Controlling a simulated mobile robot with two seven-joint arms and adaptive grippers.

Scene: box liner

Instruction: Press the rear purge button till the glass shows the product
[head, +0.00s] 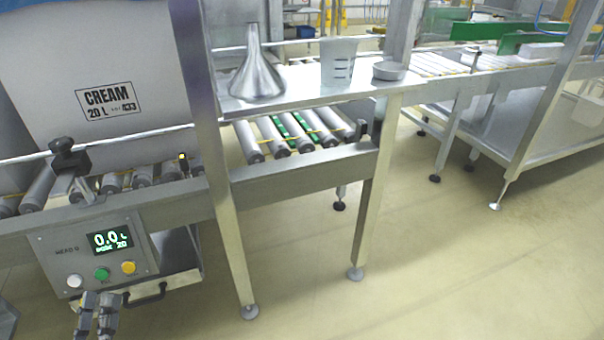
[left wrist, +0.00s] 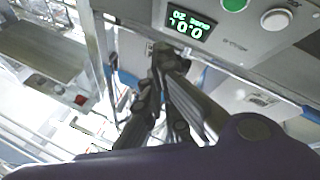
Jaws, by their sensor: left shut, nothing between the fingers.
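A grey control panel (head: 80,255) hangs under the conveyor at the left of the head view. Its green display (head: 110,240) reads 0.0 L, and below it sit a white button (head: 75,281), a green button (head: 102,273) and a yellow button (head: 128,267). My left gripper (head: 98,302) is shut and empty just below the green button, at the panel's lower edge; contact cannot be told. In the left wrist view the fingers (left wrist: 162,55) point toward the panel's edge, near the upside-down display (left wrist: 188,25). I cannot identify a rear purge button or a glass. My right gripper is not in view.
A large bag or box marked CREAM 20 L (head: 105,65) stands on the rollers above the panel. A steel shelf (head: 300,88) holds a funnel (head: 257,75), a measuring jug (head: 337,65) and a small dish (head: 389,71). Steel legs (head: 228,220) stand right of the panel; the floor beyond is clear.

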